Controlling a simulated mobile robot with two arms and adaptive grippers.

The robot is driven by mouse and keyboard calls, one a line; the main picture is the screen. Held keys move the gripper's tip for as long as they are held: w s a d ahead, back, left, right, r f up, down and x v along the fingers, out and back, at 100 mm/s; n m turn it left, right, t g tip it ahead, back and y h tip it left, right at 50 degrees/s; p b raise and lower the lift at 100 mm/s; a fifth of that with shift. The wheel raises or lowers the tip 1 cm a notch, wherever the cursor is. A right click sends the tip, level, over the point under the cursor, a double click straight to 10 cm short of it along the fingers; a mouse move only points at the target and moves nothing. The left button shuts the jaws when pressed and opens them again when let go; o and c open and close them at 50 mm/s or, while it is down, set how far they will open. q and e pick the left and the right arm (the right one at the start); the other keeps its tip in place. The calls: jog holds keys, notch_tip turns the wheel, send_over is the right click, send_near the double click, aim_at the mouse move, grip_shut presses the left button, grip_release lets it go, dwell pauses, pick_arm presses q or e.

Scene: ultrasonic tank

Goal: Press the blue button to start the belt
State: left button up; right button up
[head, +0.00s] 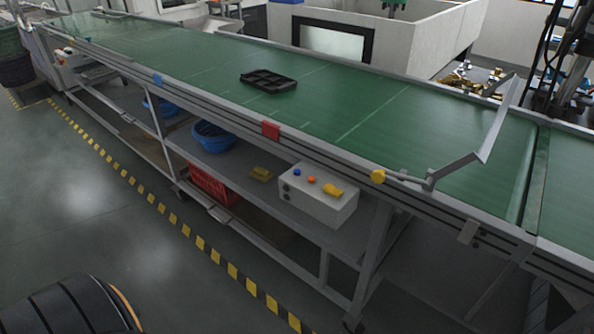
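The blue button (297,172) is on the top face of a white control box (325,208). The box sits on the grey shelf below the near side of the green conveyor belt (350,98). An orange button (312,179) and a yellow part (333,190) are to the right of the blue button on the same face. Nothing covers the blue button. A black compartment tray (268,81) lies on the belt. Neither of my grippers shows in the head view.
The belt's metal side rail (220,102) runs above and behind the box. Blue basins (213,137) and a red crate (213,184) stand left of it on the shelves. A bent metal arm (480,150) crosses the belt. The floor in front is clear, with striped tape (222,263).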

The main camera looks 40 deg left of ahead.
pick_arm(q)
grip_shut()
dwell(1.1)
